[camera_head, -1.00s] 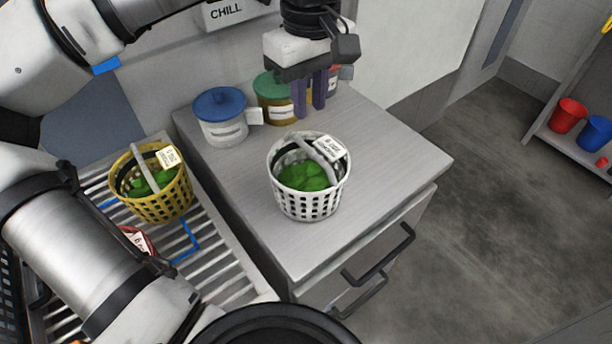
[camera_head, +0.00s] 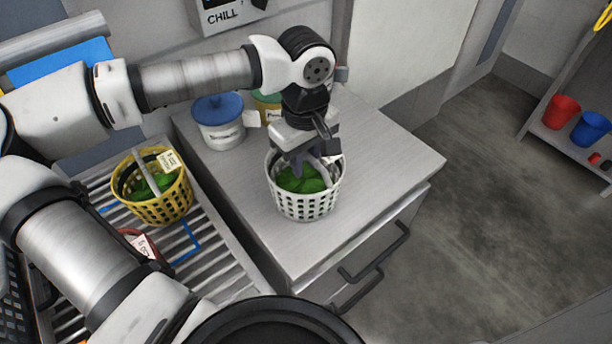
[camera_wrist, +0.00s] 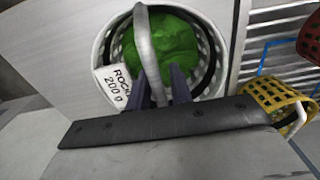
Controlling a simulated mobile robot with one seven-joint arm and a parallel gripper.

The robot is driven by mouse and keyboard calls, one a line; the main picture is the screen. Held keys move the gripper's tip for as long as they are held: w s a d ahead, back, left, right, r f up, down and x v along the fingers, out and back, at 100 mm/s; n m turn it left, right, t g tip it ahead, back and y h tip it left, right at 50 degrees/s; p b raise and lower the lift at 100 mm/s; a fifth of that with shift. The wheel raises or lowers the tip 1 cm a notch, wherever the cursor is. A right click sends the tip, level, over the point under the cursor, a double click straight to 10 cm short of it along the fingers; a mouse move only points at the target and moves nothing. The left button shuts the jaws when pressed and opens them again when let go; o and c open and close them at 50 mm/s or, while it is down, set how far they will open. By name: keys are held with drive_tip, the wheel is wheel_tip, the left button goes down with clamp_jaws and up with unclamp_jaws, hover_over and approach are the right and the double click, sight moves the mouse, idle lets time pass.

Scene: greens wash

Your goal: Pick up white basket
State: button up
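The white basket (camera_head: 305,205) stands upright on the grey counter, holding green leaves (camera_head: 303,180). My gripper (camera_head: 298,160) is directly above it, pointing down, with its fingertips low over the leaves. In the wrist view, the basket's grey handle (camera_wrist: 145,45) runs between my two dark fingers (camera_wrist: 164,80). The fingers are apart, with a gap showing beside the handle, so my gripper is open around it. A white tag (camera_wrist: 113,88) reading "ROCK… 200 g" hangs at the rim. My gripper hides part of the handle in the head view.
A yellow basket (camera_head: 158,207) with greens stands on the slatted rack (camera_head: 215,262) to the left. A blue-lidded tub (camera_head: 219,130) and a green-lidded tub (camera_head: 266,106) stand behind the white basket. The counter (camera_head: 370,180) is clear to the right.

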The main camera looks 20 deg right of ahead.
clamp_jaws()
drive_tip(key=shift+r, duration=0.1)
idle(0.5)
